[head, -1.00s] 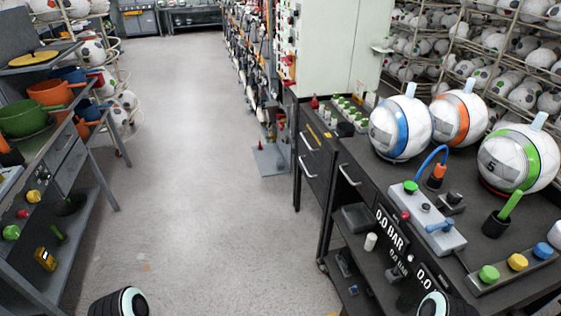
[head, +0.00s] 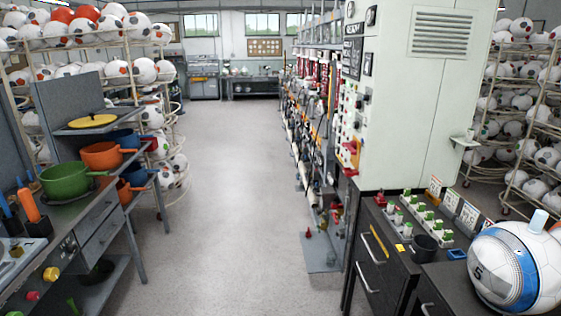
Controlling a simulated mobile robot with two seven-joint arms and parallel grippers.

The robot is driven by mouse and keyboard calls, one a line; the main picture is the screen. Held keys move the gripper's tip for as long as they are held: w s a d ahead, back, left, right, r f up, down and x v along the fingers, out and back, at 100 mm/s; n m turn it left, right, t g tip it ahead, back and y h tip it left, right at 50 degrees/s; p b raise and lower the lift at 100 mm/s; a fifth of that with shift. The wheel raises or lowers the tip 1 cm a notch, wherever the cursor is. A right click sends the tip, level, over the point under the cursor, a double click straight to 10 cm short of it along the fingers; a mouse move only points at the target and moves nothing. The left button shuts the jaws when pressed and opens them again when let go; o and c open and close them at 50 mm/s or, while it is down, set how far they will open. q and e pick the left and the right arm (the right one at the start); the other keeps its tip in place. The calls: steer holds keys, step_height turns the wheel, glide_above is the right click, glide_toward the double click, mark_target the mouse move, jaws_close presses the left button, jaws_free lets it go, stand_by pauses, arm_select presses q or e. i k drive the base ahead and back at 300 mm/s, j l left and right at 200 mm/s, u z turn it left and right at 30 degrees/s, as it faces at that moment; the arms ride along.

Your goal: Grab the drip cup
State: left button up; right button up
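No cup is marked as the drip cup. A small dark cup (head: 424,248) stands upright on the dark bench (head: 386,262) at the right, left of a blue and white ball. A small pale item (head: 470,134) sits on a bracket on the side of the pale green cabinet; I cannot tell whether it is a cup. Neither of my grippers shows in the head view, so their state is hidden.
A blue and white ball (head: 518,268) and green-topped parts (head: 420,212) are on the right bench. The pale cabinet (head: 418,100) rises behind it. A left bench holds a green pot (head: 64,180) and an orange pot (head: 102,154). The floor aisle (head: 235,170) between is clear.

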mark_target(331, 256)
steer(key=i, duration=1.65)
steer(key=i+j+z, duration=0.2)
steer(key=i, duration=0.25)
steer(key=i+j+z, duration=0.1)
steer(key=i+z, duration=0.15)
steer(key=i, duration=0.25)
steer(key=i+j+z, duration=0.2)
steer(key=i, duration=0.25)
steer(key=i+j+z, duration=0.65)
steer(key=k+l, duration=0.05)
